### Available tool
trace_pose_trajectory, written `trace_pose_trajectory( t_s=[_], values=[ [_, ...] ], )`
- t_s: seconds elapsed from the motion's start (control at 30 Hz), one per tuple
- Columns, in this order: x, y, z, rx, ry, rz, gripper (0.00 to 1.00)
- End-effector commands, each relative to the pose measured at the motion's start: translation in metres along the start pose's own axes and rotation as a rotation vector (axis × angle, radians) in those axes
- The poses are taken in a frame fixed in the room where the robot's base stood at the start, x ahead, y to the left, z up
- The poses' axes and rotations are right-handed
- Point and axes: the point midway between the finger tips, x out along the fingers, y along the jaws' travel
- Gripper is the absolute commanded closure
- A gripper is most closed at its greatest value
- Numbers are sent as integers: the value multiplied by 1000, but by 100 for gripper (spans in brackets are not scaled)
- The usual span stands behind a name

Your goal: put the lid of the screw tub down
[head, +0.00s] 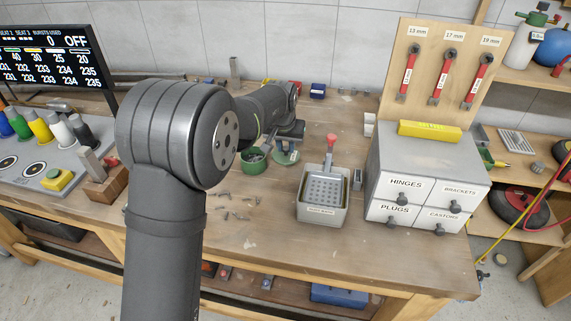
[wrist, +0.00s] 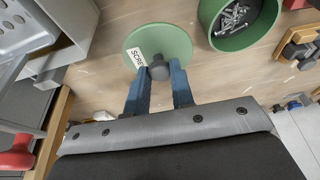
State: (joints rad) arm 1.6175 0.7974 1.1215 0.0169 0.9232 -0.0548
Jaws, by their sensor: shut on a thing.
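The screw tub's lid is a flat green disc (wrist: 170,42) with a dark knob (wrist: 159,71) and a white label, partly hidden, in the wrist view. My gripper (wrist: 159,78) is shut on the knob, one blue finger on each side. In the head view the lid (head: 288,157) is below my gripper (head: 289,140), just right of the tub. I cannot tell whether it touches the bench. The green screw tub (head: 252,165) stands open on the bench; the wrist view shows screws inside the tub (wrist: 217,35).
A grey bin (head: 323,212) with a perforated tray and a red-handled tool stands right of the lid. A drawer cabinet (head: 425,160) is further right. Loose small parts (head: 240,215) lie in front of the tub. The bench front (head: 270,255) is mostly clear.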

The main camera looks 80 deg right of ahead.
Motion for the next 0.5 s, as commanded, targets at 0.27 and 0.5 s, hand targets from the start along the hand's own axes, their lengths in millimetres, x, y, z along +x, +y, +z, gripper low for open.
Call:
trace_pose_trajectory(
  t_s=[0.27,0.5],
  values=[
    [29,0,9,0,0,0,100],
    [58,0,18,0,0,0,100]
  ],
)
